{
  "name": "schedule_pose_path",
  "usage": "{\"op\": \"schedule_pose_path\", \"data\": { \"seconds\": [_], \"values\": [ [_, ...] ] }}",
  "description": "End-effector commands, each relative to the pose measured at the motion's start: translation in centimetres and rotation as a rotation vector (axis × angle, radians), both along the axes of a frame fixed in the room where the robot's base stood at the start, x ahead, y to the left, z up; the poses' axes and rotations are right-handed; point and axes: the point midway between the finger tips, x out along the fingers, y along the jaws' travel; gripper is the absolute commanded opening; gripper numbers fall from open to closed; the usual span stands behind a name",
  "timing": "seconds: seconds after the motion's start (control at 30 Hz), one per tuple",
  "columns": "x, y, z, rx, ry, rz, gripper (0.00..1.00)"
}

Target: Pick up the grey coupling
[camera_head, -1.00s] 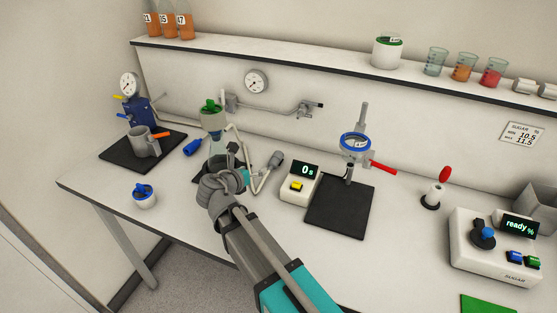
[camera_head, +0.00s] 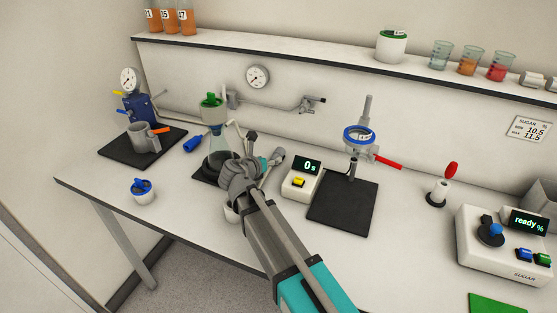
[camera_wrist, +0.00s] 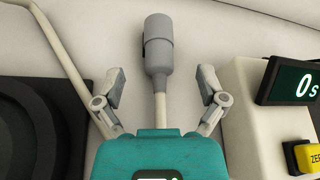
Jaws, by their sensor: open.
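The grey coupling (camera_wrist: 159,45) is a stepped grey cylinder on the end of a pale hose, lying on the white bench. In the wrist view it points away from me, upper middle. My gripper (camera_wrist: 161,76) is open, with one finger on each side of the coupling's narrower rear end and the hose. The coupling's wide front lies beyond the fingertips. I see no contact. In the head view my gripper (camera_head: 264,150) is low near the bench, between the flask and the timer, and my arm partly hides that area.
A flask with a green top (camera_head: 217,158) stands on a black base (camera_wrist: 35,125) left of my gripper. The timer reading 0 s (camera_head: 301,180) is close on the right. A blue-ringed stand (camera_head: 359,139) is farther right. Open bench lies at front left (camera_head: 180,205).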

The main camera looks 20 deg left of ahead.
Motion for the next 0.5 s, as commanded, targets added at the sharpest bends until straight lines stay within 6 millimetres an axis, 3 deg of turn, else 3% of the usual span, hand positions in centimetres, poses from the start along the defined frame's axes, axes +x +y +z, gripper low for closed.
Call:
{"op": "schedule_pose_path", "data": {
  "seconds": [0.5],
  "values": [
    [0.7,-0.18,-0.34,0.0,0.0,-0.002,0.91]
  ]
}}
